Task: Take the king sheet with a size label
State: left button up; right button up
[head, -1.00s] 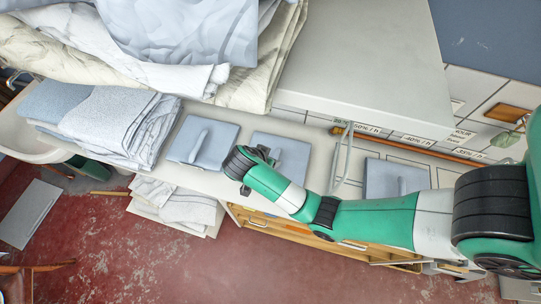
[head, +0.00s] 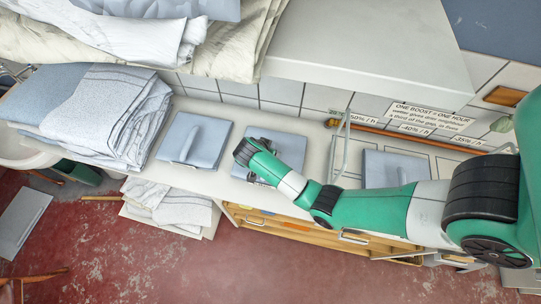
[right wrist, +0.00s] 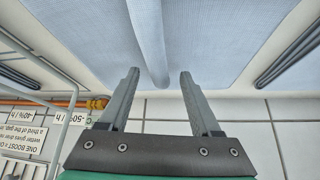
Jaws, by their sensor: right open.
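Three flat folded blue-grey pieces of cloth lie apart on the pale counter: a left one (head: 194,141), a middle one (head: 287,152) and a right one (head: 385,170). The left one has a raised ridge down its middle. I see no readable size label, so I cannot tell which is the king sheet. My right gripper (head: 256,181) is over the middle cloth, its fingers mostly hidden by the wrist. In the right wrist view the gripper (right wrist: 160,74) is open, its fingers either side of a ridge in blue-grey cloth (right wrist: 90,40). My left gripper is out of view.
A stack of folded linen (head: 100,110) stands on the counter's left end. A shelf with draped cloth (head: 120,38) overhangs above. A thin bent rod (head: 345,140) rises beside the middle cloth. Wall signs (head: 432,119) are behind. Open drawers (head: 300,229) stick out below.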

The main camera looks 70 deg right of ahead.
grip_shut()
jog(key=shift+r, duration=0.1)
dwell(1.2)
